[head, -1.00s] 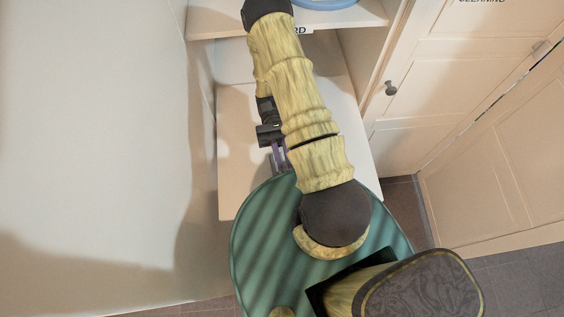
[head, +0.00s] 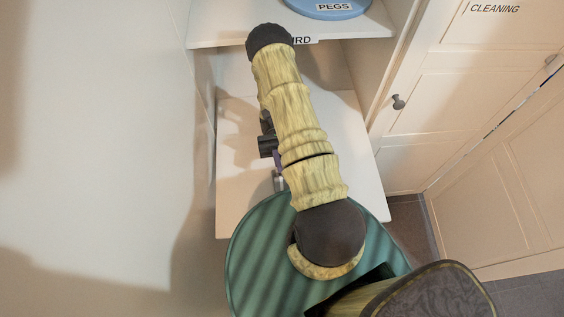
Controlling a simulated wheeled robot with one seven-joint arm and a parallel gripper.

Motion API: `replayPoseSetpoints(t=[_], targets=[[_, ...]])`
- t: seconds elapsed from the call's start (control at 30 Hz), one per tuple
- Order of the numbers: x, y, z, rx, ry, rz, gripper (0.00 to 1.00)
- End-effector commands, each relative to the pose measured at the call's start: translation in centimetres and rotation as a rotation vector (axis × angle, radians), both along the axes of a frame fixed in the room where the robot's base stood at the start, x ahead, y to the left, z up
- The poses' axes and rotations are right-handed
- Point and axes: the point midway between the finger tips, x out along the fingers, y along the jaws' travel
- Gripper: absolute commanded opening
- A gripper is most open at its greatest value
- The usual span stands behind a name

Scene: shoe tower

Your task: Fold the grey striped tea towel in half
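I cannot make out a grey striped tea towel in the head view. My gripper (head: 279,181) shows only in part beside and behind my own arm, low over the white board surface at the bottom of the cupboard. Its fingertips are small and mostly hidden, so I cannot tell whether it is open or shut or holds anything. My arm covers the middle of the white surface (head: 350,150), and anything under it is hidden.
A blue round tray (head: 328,10) labelled PEGS sits on the upper white shelf (head: 215,30). A pale wall (head: 90,150) stands at left.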

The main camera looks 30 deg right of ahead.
Motion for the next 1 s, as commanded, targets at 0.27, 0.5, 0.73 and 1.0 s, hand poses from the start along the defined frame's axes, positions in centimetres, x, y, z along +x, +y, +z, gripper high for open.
replayPoseSetpoints(t=[0.27, 0.5, 0.73, 1.0], targets=[[0.0, 0.1, -0.1, -0.001, -0.003, 0.003, 0.0], [0.0, 0.1, -0.1, 0.0, -0.002, 0.004, 0.35], [0.0, 0.1, 0.0, 0.0, 0.0, 0.004, 0.35], [0.1, 0.1, 1.3, 0.0, -0.002, 0.006, 0.35]])
